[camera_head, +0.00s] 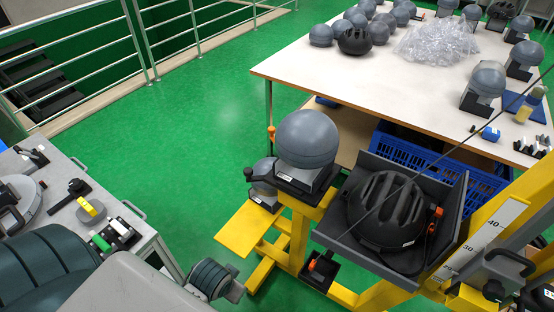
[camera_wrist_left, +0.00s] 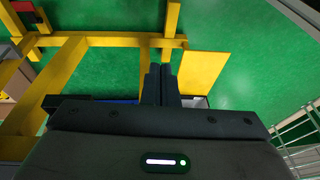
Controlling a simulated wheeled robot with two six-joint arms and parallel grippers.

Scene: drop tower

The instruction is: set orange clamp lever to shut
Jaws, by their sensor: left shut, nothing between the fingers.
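Orange parts show at two places on the black tilted cradle of the yellow drop tower in the head view: an orange lever-like part (camera_head: 435,214) right of the black helmet (camera_head: 388,212), and a small orange piece (camera_head: 312,264) on a black block below the cradle. I cannot tell which is the clamp lever, or its setting. In the left wrist view a red-orange part (camera_wrist_left: 22,6) sits on a dark block at the top left corner. My left gripper (camera_wrist_left: 161,70) is shut and empty, above the yellow base frame, apart from these parts. My right gripper is not in view.
A grey headform (camera_head: 307,138) stands on the yellow frame beside the cradle. A white table (camera_head: 320,72) with several headforms is behind it, with a blue crate (camera_head: 430,157) below. A grey bench (camera_head: 50,225) is at left. Green floor is clear between.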

